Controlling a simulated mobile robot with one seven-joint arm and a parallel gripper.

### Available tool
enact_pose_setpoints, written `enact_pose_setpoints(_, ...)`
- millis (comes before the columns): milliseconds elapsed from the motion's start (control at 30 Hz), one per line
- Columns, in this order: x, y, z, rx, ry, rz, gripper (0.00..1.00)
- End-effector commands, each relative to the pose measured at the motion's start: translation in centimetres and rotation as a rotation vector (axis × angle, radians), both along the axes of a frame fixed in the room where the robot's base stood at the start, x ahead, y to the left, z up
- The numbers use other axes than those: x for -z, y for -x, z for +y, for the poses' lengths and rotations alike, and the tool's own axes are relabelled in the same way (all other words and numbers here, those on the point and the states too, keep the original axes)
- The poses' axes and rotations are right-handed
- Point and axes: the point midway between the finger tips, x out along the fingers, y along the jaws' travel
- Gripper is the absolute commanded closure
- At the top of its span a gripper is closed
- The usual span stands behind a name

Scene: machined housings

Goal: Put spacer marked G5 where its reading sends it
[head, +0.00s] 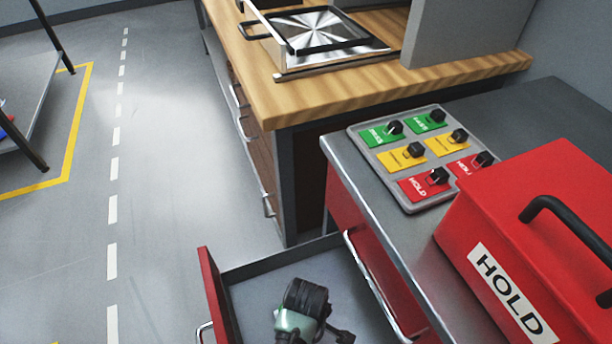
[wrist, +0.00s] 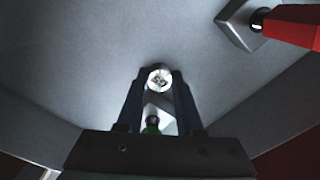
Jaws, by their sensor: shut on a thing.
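The spacer (wrist: 159,77) shows in the wrist view as a small round, bright metal face with a dark mark that I cannot read for certain. My gripper (wrist: 159,84) is shut on it, with one dark finger on each side. In the head view my wrist is low over the open drawer (head: 250,290), and the spacer cannot be made out there.
A grey board (head: 414,206) with black knobs on green, yellow and red labels lies on the red cabinet. A red box (head: 475,225) marked HOLD, with a black handle, stands beside it. A wooden bench (head: 310,108) carries a metal fixture (head: 318,35).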

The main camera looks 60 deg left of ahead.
Motion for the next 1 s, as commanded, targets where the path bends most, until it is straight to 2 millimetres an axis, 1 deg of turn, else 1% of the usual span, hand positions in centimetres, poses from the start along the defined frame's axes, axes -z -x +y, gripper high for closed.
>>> enact_pose_setpoints(100, -0.1, 0.0, 0.0, 0.000, 0.000, -0.001, 1.00)
enact_pose_setpoints(233, 0.2, 0.0, 0.0, 0.001, 0.000, 0.000, 1.00)
enact_pose_setpoints(267, 0.2, 0.0, 0.0, 0.000, 0.000, 0.000, 0.59)
enact_pose_setpoints(300, 0.2, 0.0, 0.0, 0.000, 0.000, 0.000, 0.52)
enact_pose_setpoints(400, 0.2, 0.0, 0.0, 0.000, 0.000, 0.000, 0.35)
enact_pose_setpoints(667, 0.1, 0.0, 0.0, 0.000, 0.000, 0.000, 0.35)
enact_pose_setpoints(767, -0.4, 0.0, 0.0, 0.000, -0.001, -0.002, 0.35)
enact_pose_setpoints(867, -1.8, -0.1, 0.0, 0.001, -0.001, -0.002, 0.35)
enact_pose_setpoints(1000, -4.8, -0.1, 0.1, 0.001, -0.003, -0.004, 0.35)
